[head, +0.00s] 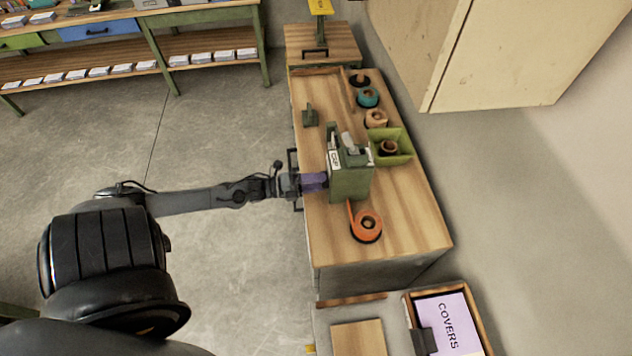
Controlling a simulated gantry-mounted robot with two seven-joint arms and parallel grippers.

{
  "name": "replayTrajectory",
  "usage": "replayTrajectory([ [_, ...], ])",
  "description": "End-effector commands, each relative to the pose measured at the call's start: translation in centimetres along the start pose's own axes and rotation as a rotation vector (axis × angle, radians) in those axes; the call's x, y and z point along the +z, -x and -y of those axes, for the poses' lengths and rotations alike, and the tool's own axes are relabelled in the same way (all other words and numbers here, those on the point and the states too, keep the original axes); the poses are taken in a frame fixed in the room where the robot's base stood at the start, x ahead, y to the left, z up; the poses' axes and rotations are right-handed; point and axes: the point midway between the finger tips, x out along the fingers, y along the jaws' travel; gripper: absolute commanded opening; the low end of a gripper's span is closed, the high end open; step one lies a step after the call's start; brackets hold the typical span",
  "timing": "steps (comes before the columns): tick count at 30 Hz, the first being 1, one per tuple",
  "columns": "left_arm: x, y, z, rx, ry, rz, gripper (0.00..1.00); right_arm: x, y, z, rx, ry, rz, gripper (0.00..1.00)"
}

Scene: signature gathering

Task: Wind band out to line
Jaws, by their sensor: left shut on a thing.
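My left gripper (296,183) reaches in from the left, over the left edge of the wooden bench. It is shut on a small purple piece (315,181) at the left side of a green box-like device (349,182). The device stands upright, with a white label on its side and grey parts on top. Most of the purple piece's left end is hidden by the fingers. An orange roll (367,226) with an orange strip (351,212) lies just in front of the device. I cannot tell which part is the band or where a line is marked. My right gripper is not in view.
On the bench (405,235) stand a green bin (401,151) holding a dark roll, a tan roll (376,119), a teal roll (368,97) and a small green block (310,115). A tray marked COVERS (489,338) is at front right. A cabinet (500,50) overhangs the right.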

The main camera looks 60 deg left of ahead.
Motion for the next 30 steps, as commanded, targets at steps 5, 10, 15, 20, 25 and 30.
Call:
replayTrajectory([
  [5, 0.02, 0.01, -0.16, 0.002, -0.167, -0.001, 0.3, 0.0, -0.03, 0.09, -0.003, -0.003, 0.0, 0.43],
  [10, 0.1, -0.01, -0.23, 0.002, -0.329, -0.001, 0.3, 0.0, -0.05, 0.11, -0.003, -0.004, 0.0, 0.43],
  [15, 0.15, -0.01, -0.29, 0.002, -0.492, -0.001, 0.3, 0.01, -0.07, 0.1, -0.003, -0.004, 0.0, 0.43],
  [20, 0.15, -0.02, -0.36, 0.001, -0.639, -0.001, 0.3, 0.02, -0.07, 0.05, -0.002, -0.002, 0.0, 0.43],
  [25, 0.23, -0.02, -0.41, 0.001, -0.78, -0.001, 0.3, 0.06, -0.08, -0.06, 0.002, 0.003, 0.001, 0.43],
  [30, 0.29, -0.02, -0.44, 0.001, -0.892, 0.0, 0.3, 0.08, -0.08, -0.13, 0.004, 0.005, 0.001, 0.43],
])
